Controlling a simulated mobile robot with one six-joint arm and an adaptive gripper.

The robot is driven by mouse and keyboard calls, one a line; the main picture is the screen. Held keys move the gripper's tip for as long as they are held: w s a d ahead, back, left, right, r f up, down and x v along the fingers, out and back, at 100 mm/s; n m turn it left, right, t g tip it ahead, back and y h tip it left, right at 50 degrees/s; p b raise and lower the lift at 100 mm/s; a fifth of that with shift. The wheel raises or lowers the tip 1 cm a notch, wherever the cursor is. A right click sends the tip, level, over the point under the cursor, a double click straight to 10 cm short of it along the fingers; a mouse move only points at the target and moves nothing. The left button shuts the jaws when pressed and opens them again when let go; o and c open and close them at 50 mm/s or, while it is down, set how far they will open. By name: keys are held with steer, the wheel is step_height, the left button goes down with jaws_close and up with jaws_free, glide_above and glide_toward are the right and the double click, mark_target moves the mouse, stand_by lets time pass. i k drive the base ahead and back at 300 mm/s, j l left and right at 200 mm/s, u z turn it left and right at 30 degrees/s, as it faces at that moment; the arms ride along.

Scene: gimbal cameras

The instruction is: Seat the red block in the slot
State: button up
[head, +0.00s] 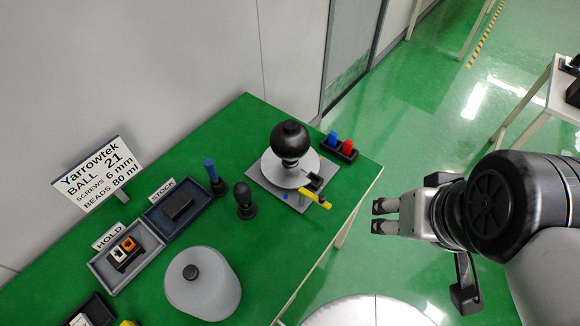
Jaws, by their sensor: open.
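The red block (348,147) stands beside a blue block (333,137) in a small black holder (341,153) near the far right edge of the green table. A grey plate left of it carries a round pale disc with a black ball (290,139) on top. A small black fitting (313,182) sits at the disc's front right, near a yellow bar (315,199). I cannot tell whether this fitting has the slot. My gripper (377,217) is open and empty, right of the table's edge and apart from the red block.
The STOCK tray (204,209) holds a dark block; the HOLD tray (106,276) holds an orange and white part. A sign (94,172) stands behind.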

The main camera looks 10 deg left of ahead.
mark_target(299, 202)
steer(key=i+l+u, duration=0.3)
steer(key=u, duration=0.15)
steer(key=i+l+u, duration=0.2)
steer(key=l+u, duration=0.25)
steer(key=i+l+u, duration=0.2)
steer(key=l+u, duration=0.2)
